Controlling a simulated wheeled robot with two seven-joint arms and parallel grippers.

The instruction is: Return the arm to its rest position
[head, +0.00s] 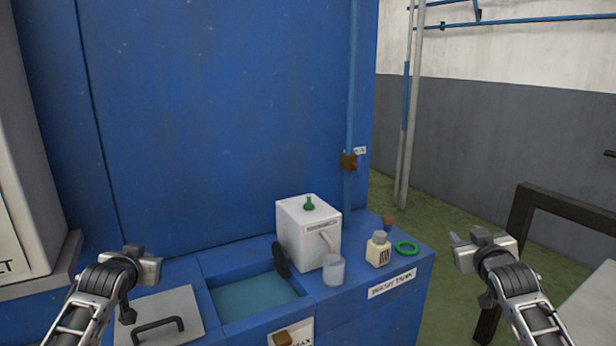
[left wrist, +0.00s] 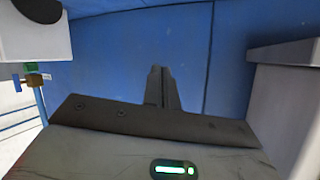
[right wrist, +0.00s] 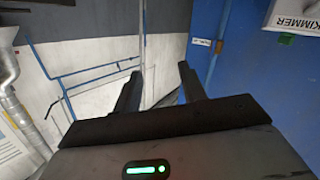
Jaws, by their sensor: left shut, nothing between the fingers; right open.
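My left gripper (head: 145,266) is in the lower left of the head view, above the left end of the blue wash tank counter (head: 240,262). In the left wrist view its two fingers (left wrist: 160,75) are together with nothing between them. My right gripper (head: 470,243) is at the right of the head view, past the counter's right end. In the right wrist view its fingers (right wrist: 160,85) stand apart and the gap is empty. Both forearms come up from the lower corners. Neither gripper touches anything that I can see.
The counter holds a water basin (head: 255,297), a white box-shaped container (head: 300,245), a clear cup (head: 334,270), a small bottle (head: 378,250) and a green ring (head: 406,247). A grey lid (head: 180,308) with a handle lies below my left gripper. A dark frame (head: 520,215) stands at right.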

